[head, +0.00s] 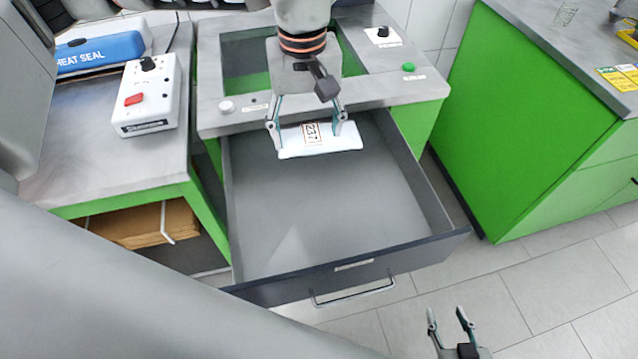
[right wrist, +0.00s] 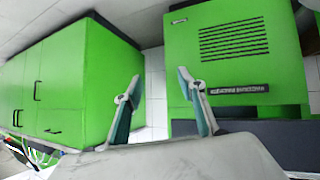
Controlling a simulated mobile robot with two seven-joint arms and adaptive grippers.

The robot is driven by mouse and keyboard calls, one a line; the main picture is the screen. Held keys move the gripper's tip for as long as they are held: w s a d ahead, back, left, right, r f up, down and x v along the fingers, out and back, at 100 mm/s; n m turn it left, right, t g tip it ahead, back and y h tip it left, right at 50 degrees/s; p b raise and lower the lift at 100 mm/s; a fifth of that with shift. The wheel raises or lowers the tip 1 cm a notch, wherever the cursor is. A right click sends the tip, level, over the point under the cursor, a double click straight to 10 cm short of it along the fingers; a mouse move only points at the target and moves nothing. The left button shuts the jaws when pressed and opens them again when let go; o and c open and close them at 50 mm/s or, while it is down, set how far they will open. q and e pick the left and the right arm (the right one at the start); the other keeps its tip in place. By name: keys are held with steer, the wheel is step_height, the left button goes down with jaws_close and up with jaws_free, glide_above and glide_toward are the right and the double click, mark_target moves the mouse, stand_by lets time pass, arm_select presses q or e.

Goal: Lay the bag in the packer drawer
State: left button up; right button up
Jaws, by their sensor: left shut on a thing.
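The white bag (head: 290,143) has a printed label reading 237. My left gripper (head: 306,128) is shut on it, with a finger at each side of the bag. The bag is over the back part of the open packer drawer (head: 330,215); I cannot tell if it touches the drawer floor. The grey drawer looks otherwise empty and is pulled out towards me. My right gripper (head: 450,315) is open and empty, beyond the drawer's front right corner. Its spread fingers also show in the right wrist view (right wrist: 162,100).
The drawer's handle (head: 352,291) faces me. A blue heat sealer (head: 100,52) and a white control box (head: 148,95) stand on the left bench. A green cabinet (head: 540,130) stands right. The vented packer side (right wrist: 235,50) shows in the right wrist view.

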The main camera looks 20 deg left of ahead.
arm_select(q)
steer(key=shift+d+r+n, duration=0.3)
steer(key=shift+d+r, duration=0.15)
steer(key=shift+r, duration=0.4)
steer(key=shift+s+d+r, duration=0.15)
steer(key=shift+r, duration=0.05)
steer(key=b, duration=0.2)
glide_above(314, 198)
step_height(314, 198, down, 14)
steer(key=shift+s+f, duration=0.1)
step_height(314, 198, down, 5)
steer(key=shift+r+b, duration=0.1)
steer(key=shift+b, duration=0.3)
steer(key=shift+f, duration=0.25)
steer(key=shift+r, duration=0.15)
steer(key=shift+f, duration=0.2)
steer(key=o, duration=1.2)
steer(key=shift+o, duration=0.2)
arm_select(e)
steer(key=shift+w+d+f, duration=0.1)
steer(key=shift+d+f, duration=0.1)
steer(key=shift+f, duration=0.35)
steer(key=shift+w+d+f, duration=0.1)
steer(key=shift+d+f, duration=0.1)
steer(key=shift+f, duration=0.35)
